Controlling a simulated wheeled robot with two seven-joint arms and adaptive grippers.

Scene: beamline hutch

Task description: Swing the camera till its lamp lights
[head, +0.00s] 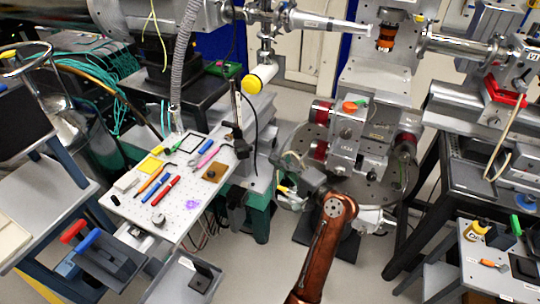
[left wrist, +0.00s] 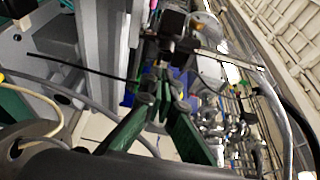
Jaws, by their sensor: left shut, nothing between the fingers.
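A small black block-shaped device on a thin upright post (head: 238,146), which looks like the camera, stands at the right edge of the white tool board in the head view. In the left wrist view a dark block with a pale rod (left wrist: 172,40), probably the same device, shows ahead of my fingers. I cannot make out a lit lamp on it. My left gripper (head: 284,189) is to the right of and below the device in the head view, apart from it. Its green fingers (left wrist: 164,98) are closed with nothing held. My right gripper is not in view.
The white tool board (head: 140,209) carries pens, pliers and small parts. A white cylinder with a yellow end (head: 254,84) hangs above. A round metal stage with red-banded parts (head: 345,145) stands right of my left gripper. Grey floor (head: 420,200) shows between the stands.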

